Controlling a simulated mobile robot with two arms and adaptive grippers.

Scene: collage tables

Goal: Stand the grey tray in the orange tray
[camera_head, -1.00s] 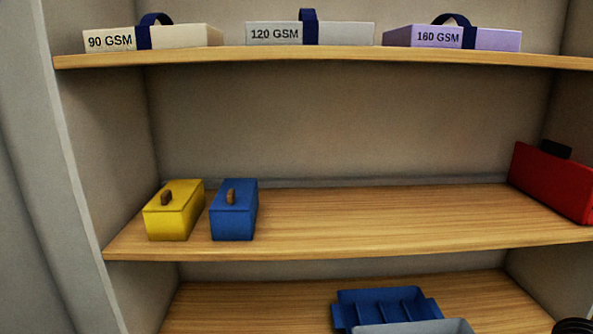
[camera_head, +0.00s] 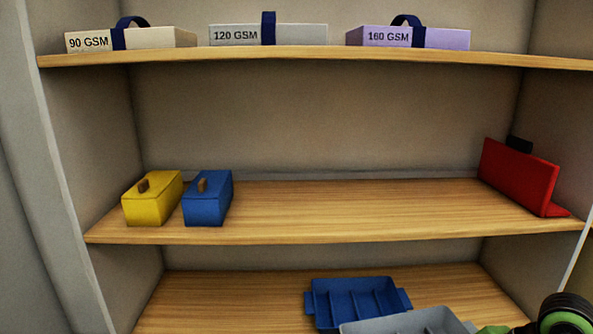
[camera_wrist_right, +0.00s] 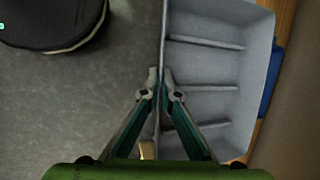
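The grey tray (camera_head: 405,322) has several compartments and shows at the bottom edge of the head view, in front of the blue tray. In the right wrist view the grey tray (camera_wrist_right: 200,82) fills the right half. My right gripper (camera_wrist_right: 160,82) has its fingertips closed on either side of the tray's near wall. My right arm shows at the bottom right of the head view. The orange tray is in neither view. My left gripper is not in view.
A blue divided tray (camera_head: 352,302) sits on the lowest shelf (camera_head: 230,300). The middle shelf (camera_head: 330,208) holds a yellow box (camera_head: 150,205), a blue box (camera_head: 207,205) and a red item (camera_head: 518,178), with free room between. Labelled paper packs (camera_head: 268,34) lie on the top shelf.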

